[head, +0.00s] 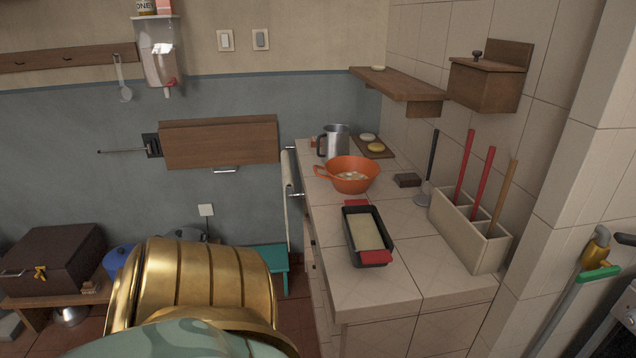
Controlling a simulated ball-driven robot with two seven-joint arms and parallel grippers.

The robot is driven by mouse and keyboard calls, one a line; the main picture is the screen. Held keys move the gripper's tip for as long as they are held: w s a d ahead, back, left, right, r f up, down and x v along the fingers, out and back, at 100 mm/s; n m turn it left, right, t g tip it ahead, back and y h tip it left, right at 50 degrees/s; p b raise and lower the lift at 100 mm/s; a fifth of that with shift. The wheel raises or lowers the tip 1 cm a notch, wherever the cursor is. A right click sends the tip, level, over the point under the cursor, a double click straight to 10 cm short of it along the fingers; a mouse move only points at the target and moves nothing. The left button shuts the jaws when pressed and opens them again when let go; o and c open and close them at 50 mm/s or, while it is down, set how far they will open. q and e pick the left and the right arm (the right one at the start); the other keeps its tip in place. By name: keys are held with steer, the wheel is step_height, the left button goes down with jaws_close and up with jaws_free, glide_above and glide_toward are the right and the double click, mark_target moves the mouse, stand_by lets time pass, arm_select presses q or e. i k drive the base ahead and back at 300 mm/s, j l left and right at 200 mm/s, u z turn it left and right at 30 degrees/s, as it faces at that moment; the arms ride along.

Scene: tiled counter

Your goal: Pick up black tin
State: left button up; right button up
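The black tin (352,238) is a rectangular baking tin on the tiled counter, near its left edge. It has a red grip at its far end and another at its near end. Something pale and flat fills it. It sits level and nothing covers it. Neither of my grippers shows in the head view, so I cannot see where they are or what they hold.
An orange bowl (345,185) and a steel jug (337,139) stand behind the tin on the counter (372,304). A small dark block (407,180) and a pale holder with long-handled tools (458,229) are to the right. The counter in front is clear.

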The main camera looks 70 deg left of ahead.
mark_target(370, 244)
steer(key=l+u, duration=0.1)
steer(key=u, duration=0.3)
steer(key=i+l+u, duration=0.1)
steer(key=u, duration=0.3)
steer(key=l+u, duration=0.1)
steer(key=u, duration=0.3)
steer(key=l+u, duration=0.1)
steer(key=u, duration=0.35)
steer(key=l+u, duration=0.15)
steer(key=u, duration=0.25)
